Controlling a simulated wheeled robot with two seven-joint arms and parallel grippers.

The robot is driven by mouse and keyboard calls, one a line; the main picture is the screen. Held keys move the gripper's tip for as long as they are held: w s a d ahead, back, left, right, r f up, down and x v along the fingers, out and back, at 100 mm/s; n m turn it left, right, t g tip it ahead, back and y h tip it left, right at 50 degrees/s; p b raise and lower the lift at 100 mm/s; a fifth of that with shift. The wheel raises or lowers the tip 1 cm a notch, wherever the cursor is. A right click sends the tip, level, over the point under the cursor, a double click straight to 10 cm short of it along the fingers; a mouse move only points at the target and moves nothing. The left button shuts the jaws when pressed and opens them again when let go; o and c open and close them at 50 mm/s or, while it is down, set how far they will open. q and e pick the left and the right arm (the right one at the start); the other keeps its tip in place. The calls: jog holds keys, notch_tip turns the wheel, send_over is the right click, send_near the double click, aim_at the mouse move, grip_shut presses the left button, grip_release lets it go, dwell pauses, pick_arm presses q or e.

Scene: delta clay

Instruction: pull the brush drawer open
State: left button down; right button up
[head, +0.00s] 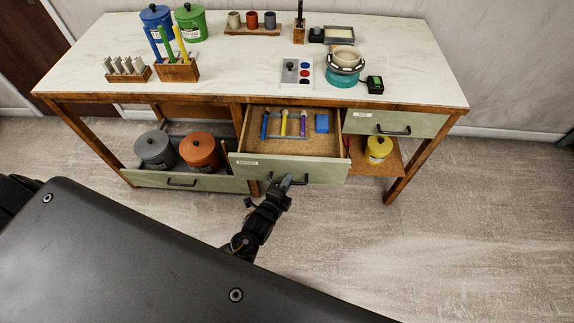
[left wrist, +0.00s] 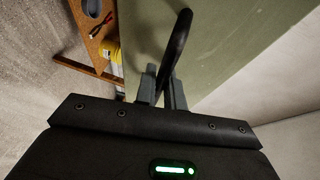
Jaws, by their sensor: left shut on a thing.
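The brush drawer (head: 245,169) is a pale green front with a wooden inside, in the middle of the bench. It stands pulled out, and brushes (head: 284,123) and a blue block (head: 322,123) lie inside. My left gripper (head: 286,182) is at the drawer's front and shut on its dark handle (head: 303,181). In the left wrist view the handle (left wrist: 178,45) is a black bar between the two grey fingers (left wrist: 162,90), in front of the green drawer front (left wrist: 230,40). My right gripper is in neither view.
A closed drawer (head: 372,122) is at the right. A lower drawer (head: 150,180) at the left stands out with grey and orange pots. A yellow pot (head: 378,150) sits on the low shelf. The floor before the bench is clear at the right.

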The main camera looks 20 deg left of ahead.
pick_arm(q)
jog(key=shift+s+d, duration=0.35)
jog(key=shift+s, duration=0.55)
jog(key=c, duration=1.5)
grip_release()
jog(key=s+a+r, duration=0.1)
jog(key=s+r, duration=0.1)
jog(key=s, duration=0.8)
jog(key=shift+s+b, duration=0.3)
jog(key=shift+b, duration=0.15)
